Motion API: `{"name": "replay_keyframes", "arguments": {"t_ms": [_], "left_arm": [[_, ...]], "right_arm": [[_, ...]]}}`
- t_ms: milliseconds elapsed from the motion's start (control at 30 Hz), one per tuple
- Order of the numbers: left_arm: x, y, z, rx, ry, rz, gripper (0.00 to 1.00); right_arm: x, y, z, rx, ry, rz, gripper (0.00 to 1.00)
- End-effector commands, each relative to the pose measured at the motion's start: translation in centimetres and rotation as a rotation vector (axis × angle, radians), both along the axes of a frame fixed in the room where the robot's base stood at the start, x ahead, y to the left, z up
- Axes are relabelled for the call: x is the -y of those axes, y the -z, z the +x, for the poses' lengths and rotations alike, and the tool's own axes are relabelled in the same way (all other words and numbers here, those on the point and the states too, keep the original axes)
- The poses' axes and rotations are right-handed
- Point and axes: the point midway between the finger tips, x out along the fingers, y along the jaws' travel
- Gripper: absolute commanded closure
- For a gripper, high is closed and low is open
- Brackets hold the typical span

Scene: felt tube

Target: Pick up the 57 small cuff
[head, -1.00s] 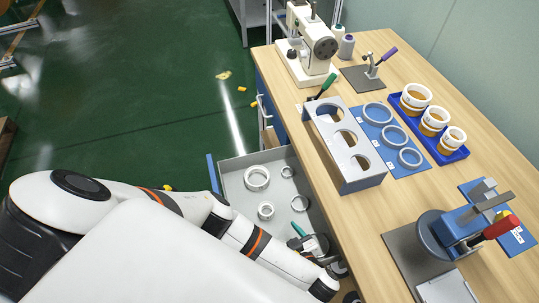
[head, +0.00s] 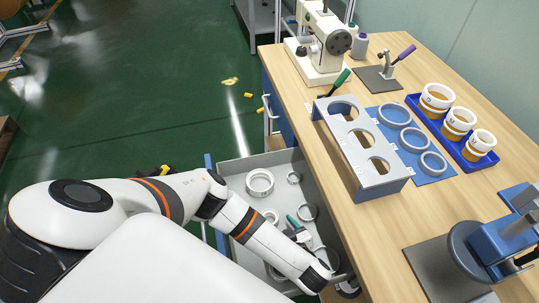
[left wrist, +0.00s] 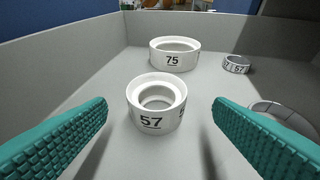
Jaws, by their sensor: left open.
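A thick white cuff marked 57 (left wrist: 156,112) stands on the drawer floor in the left wrist view, centred ahead between my fingers and apart from both. It also shows in the head view as a small white ring (head: 270,214), partly covered by my arm. My left gripper (left wrist: 160,108) is open, with one teal finger on each side of the picture. In the head view one teal fingertip of my left gripper (head: 293,222) shows low in the drawer; the rest is largely hidden by the arm. My right gripper is not in view.
The grey drawer (head: 228,168) also holds a larger white cuff marked 75 (left wrist: 174,60), a thin ring marked 57 (left wrist: 236,66) and a grey ring (left wrist: 290,112) near the right finger. The drawer walls are close around. The table (head: 345,235) overhangs at the right.

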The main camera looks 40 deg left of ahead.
Motion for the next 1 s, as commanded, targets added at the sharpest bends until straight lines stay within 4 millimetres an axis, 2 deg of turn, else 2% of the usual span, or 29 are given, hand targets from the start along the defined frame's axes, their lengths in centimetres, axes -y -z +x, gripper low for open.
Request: {"name": "replay_keyframes", "arguments": {"t_ms": [233,433,733,767,1000], "left_arm": [[-1.5,1.0,0.8,0.003,0.001,0.001,0.24],[-3.9,1.6,2.0,0.003,0.001,0.001,0.24],[-4.4,2.0,2.2,0.0,0.001,-0.001,0.24],[-4.4,2.0,2.2,0.0,0.001,-0.001,0.26],[-4.4,2.0,2.2,0.0,0.001,-0.001,0.65]], "right_arm": [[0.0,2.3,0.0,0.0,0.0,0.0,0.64],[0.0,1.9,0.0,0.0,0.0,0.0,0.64],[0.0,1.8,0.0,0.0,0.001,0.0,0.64],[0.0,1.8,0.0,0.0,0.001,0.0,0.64],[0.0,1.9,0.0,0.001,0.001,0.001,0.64]]}}
